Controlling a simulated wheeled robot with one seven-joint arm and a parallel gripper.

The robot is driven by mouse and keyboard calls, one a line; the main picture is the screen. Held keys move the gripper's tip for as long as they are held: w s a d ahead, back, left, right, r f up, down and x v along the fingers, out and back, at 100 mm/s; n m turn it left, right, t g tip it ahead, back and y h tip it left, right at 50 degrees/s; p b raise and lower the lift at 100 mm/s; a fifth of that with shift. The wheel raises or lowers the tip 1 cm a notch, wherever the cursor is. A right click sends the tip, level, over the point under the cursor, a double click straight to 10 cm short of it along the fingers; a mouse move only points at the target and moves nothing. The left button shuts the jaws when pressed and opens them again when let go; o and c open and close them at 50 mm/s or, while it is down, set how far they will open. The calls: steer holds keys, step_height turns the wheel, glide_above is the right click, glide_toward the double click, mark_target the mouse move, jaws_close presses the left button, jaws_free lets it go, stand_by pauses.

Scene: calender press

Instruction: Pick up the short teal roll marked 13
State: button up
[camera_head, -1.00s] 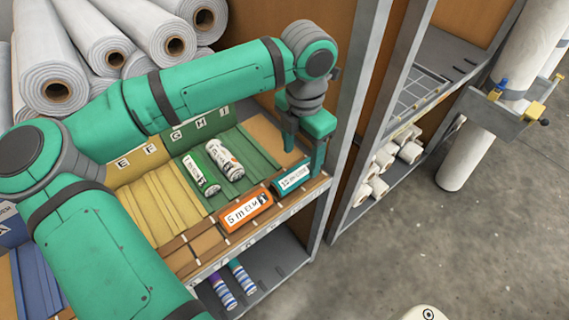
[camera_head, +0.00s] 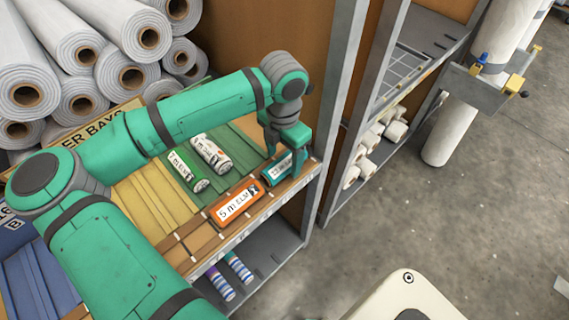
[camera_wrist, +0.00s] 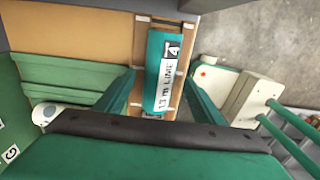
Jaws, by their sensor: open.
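The short teal roll (camera_head: 278,168) lies on the front ledge of the shelf at its right end, with a white label; its label reads like "13 m" in the wrist view (camera_wrist: 165,75). My gripper (camera_head: 286,158) is above the roll, pointing down at it. In the wrist view its two fingers (camera_wrist: 162,92) are open, one to each side of the roll, with gaps showing, and do not appear to touch it. Part of the roll is hidden behind my gripper in the head view.
An orange roll (camera_head: 238,202) marked 5 m lies left of the teal roll on the same ledge. A green-labelled roll (camera_head: 188,170) and a white roll (camera_head: 211,153) lie in the green bays behind. The shelf's metal post (camera_head: 325,190) stands close on the right.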

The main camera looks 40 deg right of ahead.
steer(key=shift+f, duration=0.85)
steer(key=shift+c, duration=0.4)
steer(key=c, duration=1.1)
steer(key=shift+r, duration=0.1)
